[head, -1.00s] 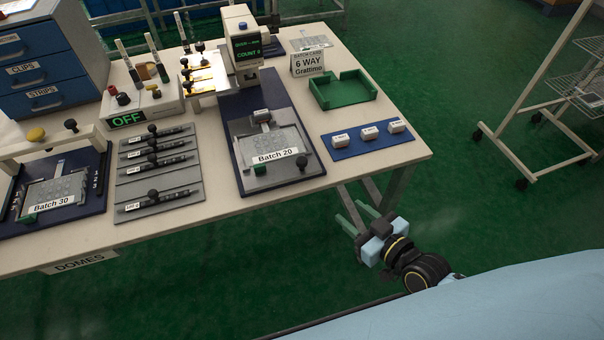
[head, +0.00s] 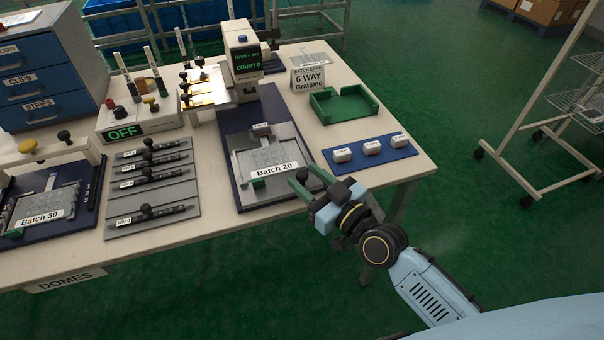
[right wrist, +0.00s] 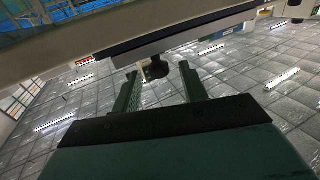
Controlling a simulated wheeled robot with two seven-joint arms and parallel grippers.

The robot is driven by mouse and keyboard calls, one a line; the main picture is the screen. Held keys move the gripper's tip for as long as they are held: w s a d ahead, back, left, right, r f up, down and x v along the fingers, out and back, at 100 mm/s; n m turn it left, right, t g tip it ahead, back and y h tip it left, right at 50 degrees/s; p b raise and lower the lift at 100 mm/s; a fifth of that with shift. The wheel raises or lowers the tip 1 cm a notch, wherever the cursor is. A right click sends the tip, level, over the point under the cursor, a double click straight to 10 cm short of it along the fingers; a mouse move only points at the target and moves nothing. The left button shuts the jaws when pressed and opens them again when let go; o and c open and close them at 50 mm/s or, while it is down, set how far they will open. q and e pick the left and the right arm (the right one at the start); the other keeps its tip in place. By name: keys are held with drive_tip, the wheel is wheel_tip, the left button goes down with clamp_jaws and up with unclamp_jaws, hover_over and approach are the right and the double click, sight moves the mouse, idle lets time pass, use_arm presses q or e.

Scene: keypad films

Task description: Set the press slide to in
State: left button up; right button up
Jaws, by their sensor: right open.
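The press (head: 244,62) stands at the back of a dark blue base (head: 228,150), with a small lit display reading a count. Its grey slide plate (head: 258,142) lies at the near end of the base, out in front of the press head, with a film labelled Batch 20 (head: 275,170) on it. My right gripper (head: 308,180) is open and empty at the base's near right corner and hides the slide's black knob in the head view. In the right wrist view a black knob (right wrist: 155,68) shows ahead, between the open fingers (right wrist: 158,92). My left gripper is out of view.
A blue strip with several small white blocks (head: 371,147) lies right of the base, near the arm. Behind it are a green tray (head: 343,115) and a batch card (head: 309,79). Grey holders with dark bars (head: 150,190) lie left.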

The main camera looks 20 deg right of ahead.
drive_tip(key=shift+x, duration=1.15)
clamp_jaws()
